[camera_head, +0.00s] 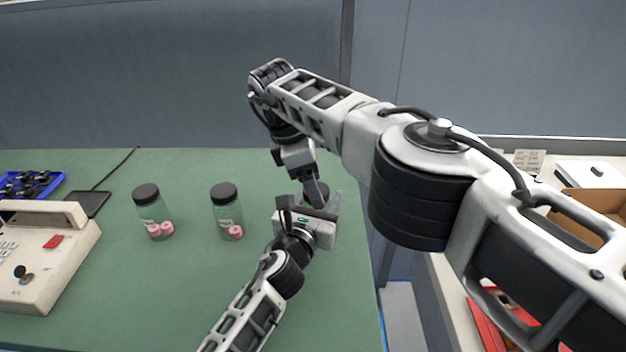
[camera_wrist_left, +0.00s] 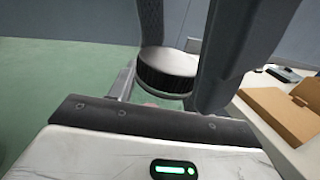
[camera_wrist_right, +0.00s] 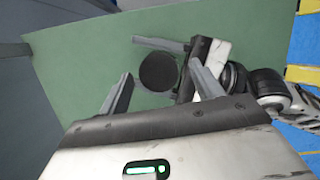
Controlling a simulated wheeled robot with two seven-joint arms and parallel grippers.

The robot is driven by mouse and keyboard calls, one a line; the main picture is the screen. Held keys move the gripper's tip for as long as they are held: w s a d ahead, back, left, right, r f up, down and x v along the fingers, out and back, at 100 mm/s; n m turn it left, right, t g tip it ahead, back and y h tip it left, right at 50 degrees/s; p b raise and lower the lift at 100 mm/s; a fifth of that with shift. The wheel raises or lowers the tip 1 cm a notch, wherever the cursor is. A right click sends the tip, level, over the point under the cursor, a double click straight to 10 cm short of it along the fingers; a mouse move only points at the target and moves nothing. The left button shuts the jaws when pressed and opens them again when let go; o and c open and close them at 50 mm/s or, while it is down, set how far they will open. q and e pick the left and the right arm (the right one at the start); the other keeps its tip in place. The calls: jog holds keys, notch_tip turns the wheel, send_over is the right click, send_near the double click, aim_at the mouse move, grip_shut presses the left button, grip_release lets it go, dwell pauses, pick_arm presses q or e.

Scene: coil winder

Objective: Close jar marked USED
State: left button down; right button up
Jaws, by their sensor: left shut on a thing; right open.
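A jar with a black ribbed lid stands between my grippers at the table's right side; its lid shows in the left wrist view (camera_wrist_left: 167,72) and from above in the right wrist view (camera_wrist_right: 158,71). My left gripper (camera_head: 328,208) is shut on this jar below the lid. The lid sits over the jar's mouth; I cannot tell how tight it is. My right gripper (camera_wrist_right: 165,86) is open, pointing down above the lid with its fingers on either side, apart from it. The jar's body and label are mostly hidden by the grippers, so I cannot read its marking.
Two lidded jars with pink pieces and small labels, a left one (camera_head: 154,213) and a middle one (camera_head: 227,212), stand on the green table (camera_head: 150,295). A beige device (camera_head: 45,255) and a blue tray (camera_head: 30,184) are at the left. A cardboard box (camera_head: 590,205) is at the right.

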jog(key=shift+r, duration=2.3)
jog(key=shift+c, duration=0.4)
